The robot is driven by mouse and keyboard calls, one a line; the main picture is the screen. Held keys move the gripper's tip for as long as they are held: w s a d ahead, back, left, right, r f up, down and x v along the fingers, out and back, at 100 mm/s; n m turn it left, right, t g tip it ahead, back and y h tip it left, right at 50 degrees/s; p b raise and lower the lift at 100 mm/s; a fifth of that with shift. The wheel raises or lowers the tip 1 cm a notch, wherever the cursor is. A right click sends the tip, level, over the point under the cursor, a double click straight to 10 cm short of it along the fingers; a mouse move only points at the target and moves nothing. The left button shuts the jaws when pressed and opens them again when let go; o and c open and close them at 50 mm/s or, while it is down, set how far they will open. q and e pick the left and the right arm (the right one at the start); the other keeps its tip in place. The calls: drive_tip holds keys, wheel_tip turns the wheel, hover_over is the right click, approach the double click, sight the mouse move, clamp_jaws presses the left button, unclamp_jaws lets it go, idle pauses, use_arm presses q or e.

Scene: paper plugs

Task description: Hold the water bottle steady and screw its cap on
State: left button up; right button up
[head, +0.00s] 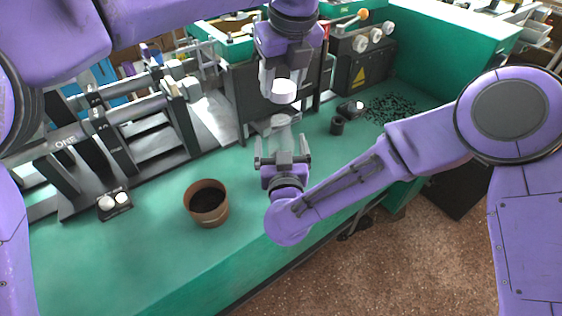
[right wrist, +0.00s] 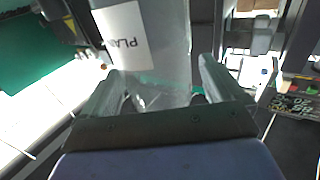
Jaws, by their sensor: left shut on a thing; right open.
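My left gripper (head: 283,92) comes down from above and is shut on a white cap (head: 284,92). The cap is held in the air above the clear water bottle (head: 280,124), apart from it. The bottle looks upright on the green bench; its lower part is hidden behind my right gripper. My right gripper (head: 283,152) is open, low in front of the bottle. In the right wrist view the see-through bottle (right wrist: 165,45) with a white printed label (right wrist: 121,36) lies between and beyond the open fingers (right wrist: 162,90). A gap shows on its right side.
A brown pot (head: 207,203) with dark contents stands on the green bench (head: 150,250) at the left. Grey machine rails (head: 135,120) fill the back left. A small black cup (head: 337,125) and scattered dark bits (head: 390,107) lie at the right.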

use_arm(q)
drive_tip(key=shift+w+f, duration=0.1)
drive_tip(key=shift+w, duration=0.05)
use_arm(e)
drive_tip(key=shift+w+f, duration=0.1)
drive_tip(key=shift+w, duration=0.9)
drive_tip(key=shift+s, duration=0.1)
drive_tip(key=c, duration=1.5)
use_arm(q)
hover_over(279, 126)
drive_tip(key=s, duration=0.1)
drive_tip(key=shift+d+f, duration=0.15)
drive_tip(key=shift+f, duration=1.1)
drive_tip(key=shift+d+f, duration=0.1)
drive_tip(key=shift+f, duration=1.1)
drive_tip(key=shift+s+f, duration=0.1)
drive_tip(key=shift+f, duration=0.8)
drive_tip(key=shift+f, duration=0.6)
